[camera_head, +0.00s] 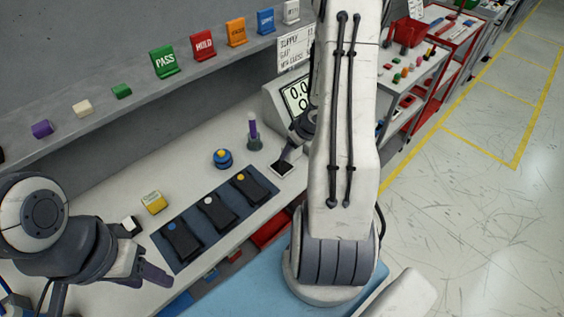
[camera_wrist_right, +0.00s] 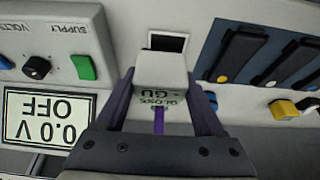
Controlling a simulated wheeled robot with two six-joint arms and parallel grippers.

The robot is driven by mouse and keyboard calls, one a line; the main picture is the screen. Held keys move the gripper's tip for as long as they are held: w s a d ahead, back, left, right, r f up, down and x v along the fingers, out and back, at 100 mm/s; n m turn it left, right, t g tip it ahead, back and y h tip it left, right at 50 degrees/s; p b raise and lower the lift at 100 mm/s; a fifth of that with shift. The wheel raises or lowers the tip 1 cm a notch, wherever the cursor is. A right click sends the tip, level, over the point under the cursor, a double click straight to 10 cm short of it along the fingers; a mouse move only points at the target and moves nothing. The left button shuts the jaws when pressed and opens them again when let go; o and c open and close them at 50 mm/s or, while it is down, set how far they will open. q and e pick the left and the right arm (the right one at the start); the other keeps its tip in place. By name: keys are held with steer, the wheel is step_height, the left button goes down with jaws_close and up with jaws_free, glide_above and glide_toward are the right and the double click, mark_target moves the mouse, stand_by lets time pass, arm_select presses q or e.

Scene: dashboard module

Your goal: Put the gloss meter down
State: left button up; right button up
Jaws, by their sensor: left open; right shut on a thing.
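The gloss meter (camera_wrist_right: 160,72) is a pale block with "GLOSS" and "GU" lettering, held between the dark purple fingers of my right gripper (camera_wrist_right: 165,85) in the right wrist view. A black square with a pale border (camera_wrist_right: 166,42) shows just past it; whether they touch I cannot tell. In the head view the right gripper (camera_head: 290,152) is over the bench beside that pale-bordered black square (camera_head: 282,169), partly hidden by my arm. My left gripper (camera_head: 150,258) is open and empty at the bench's lower left.
A dark mat (camera_head: 218,225) with several black modules lies left of the right gripper. A yellow block (camera_head: 153,203), a blue knob-like piece (camera_head: 222,158) and a purple tool in a holder (camera_head: 254,136) stand nearby. The supply unit (camera_head: 292,95), reading 0.0 V OFF, is behind.

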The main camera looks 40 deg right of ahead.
steer(key=w+f, duration=0.1)
steer(key=w+a+f, duration=0.1)
steer(key=w, duration=0.1)
steer(key=shift+a, duration=0.15)
steer(key=shift+w+f+b, duration=0.15)
steer(key=shift+f+b, duration=1.45)
steer(key=shift+f, duration=0.45)
steer(key=shift+f, duration=0.2)
steer(key=o, duration=1.5)
steer(key=shift+r, duration=0.1)
